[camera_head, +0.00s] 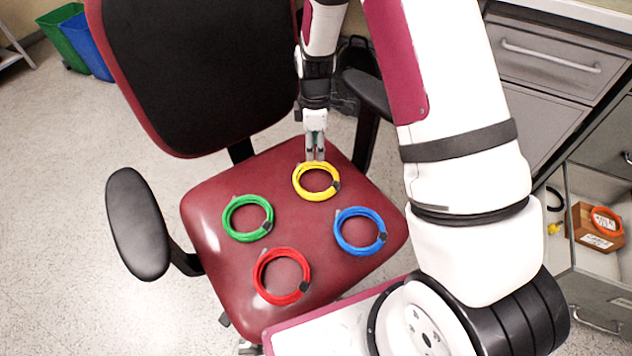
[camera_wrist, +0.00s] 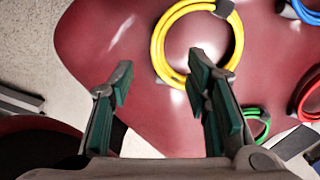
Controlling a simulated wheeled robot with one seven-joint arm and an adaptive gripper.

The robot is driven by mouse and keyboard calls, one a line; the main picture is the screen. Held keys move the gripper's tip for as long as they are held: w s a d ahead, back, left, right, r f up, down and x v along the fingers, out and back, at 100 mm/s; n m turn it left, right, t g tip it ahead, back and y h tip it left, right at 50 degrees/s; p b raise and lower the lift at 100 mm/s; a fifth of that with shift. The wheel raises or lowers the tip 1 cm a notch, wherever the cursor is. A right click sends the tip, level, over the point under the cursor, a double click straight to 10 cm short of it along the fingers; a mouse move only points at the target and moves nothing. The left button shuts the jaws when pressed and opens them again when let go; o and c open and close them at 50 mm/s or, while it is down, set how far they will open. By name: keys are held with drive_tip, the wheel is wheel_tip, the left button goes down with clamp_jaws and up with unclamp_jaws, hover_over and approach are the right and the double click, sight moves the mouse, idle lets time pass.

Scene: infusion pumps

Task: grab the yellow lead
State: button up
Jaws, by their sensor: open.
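The yellow lead (camera_head: 316,181) is a coiled ring lying on the dark red chair seat (camera_head: 215,285), nearest the backrest side on the right. My gripper (camera_head: 315,152) hangs just beyond the coil in the head view, fingers pointing down. In the wrist view my gripper (camera_wrist: 160,85) is open, with teal pads and nothing between them. There the yellow lead (camera_wrist: 160,50) appears ahead of the fingers. The right finger overlaps its near edge in the picture. Whether it touches the coil I cannot tell.
A green coil (camera_head: 231,232), a red coil (camera_head: 263,290) and a blue coil (camera_head: 341,238) lie on the same seat, close by. Armrests (camera_head: 137,225) flank the seat. An open drawer (camera_head: 595,188) at right holds a box with an orange coil.

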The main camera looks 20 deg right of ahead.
sight(315, 163)
wheel_tip(315, 163, down, 6)
drive_tip(key=b, duration=0.2)
drive_tip(key=shift+f+b, duration=0.25)
drive_tip(key=shift+b, duration=0.05)
clamp_jaws()
